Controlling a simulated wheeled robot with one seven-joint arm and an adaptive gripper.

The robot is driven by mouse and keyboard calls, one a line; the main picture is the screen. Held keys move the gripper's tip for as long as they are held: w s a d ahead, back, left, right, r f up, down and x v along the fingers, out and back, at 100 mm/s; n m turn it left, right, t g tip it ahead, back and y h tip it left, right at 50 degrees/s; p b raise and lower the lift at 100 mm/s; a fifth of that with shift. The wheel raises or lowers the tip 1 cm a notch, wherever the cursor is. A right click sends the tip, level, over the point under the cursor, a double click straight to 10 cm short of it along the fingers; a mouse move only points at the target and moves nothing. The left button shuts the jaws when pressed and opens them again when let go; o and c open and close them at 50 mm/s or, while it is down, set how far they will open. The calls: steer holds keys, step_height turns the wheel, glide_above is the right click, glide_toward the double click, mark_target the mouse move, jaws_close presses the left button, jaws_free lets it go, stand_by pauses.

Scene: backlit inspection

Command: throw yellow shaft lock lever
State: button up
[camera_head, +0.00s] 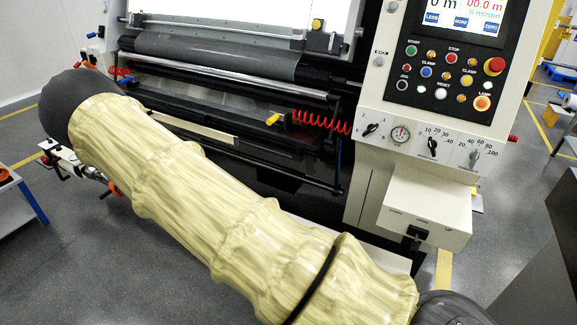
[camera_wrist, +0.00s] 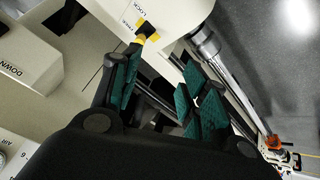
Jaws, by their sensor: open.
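In the wrist view, the yellow shaft lock lever (camera_wrist: 147,29) has a dark part at its middle and sits on a white housing (camera_wrist: 180,12). Printed words beside it seem to read LOCK and FREE. My gripper (camera_wrist: 160,62) is open, its green-padded fingers spread, with nothing between them. The lever is just beyond the left finger's tip; I cannot tell whether they touch. In the head view, my sleeved arm crosses the picture, and I can make out neither my gripper nor the lever there.
A white box with a black switch (camera_head: 415,235) stands out below the control panel (camera_head: 445,70). Its DOWN label shows in the wrist view (camera_wrist: 25,72). A metal shaft (camera_wrist: 225,75) runs right of my gripper. A red coiled hose (camera_head: 322,121) hangs on the machine.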

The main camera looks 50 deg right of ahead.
steer(key=s+d, duration=0.2)
steer(key=d, duration=0.2)
steer(key=shift+w+a+r+p, duration=0.5)
steer(key=shift+a+r+p, duration=2.3)
steer(key=shift+a, duration=0.55)
steer(key=d+f, duration=0.2)
steer(key=d, duration=0.2)
steer(key=s+a+f+n+g+y, duration=0.1)
steer(key=s+a+f+n+y, duration=0.2)
steer(key=a+f, duration=0.4)
steer(key=s+a+f+n+g+y, duration=0.1)
steer(key=s+a+f+n+y, duration=0.2)
steer(key=a, duration=1.2)
steer(key=s+f+n, duration=0.2)
steer(key=s+f, duration=0.2)
steer(key=shift+s+a+f+g+y, duration=0.15)
steer(key=shift+s+a+g+y, duration=0.15)
steer(key=shift+a+y, duration=0.1)
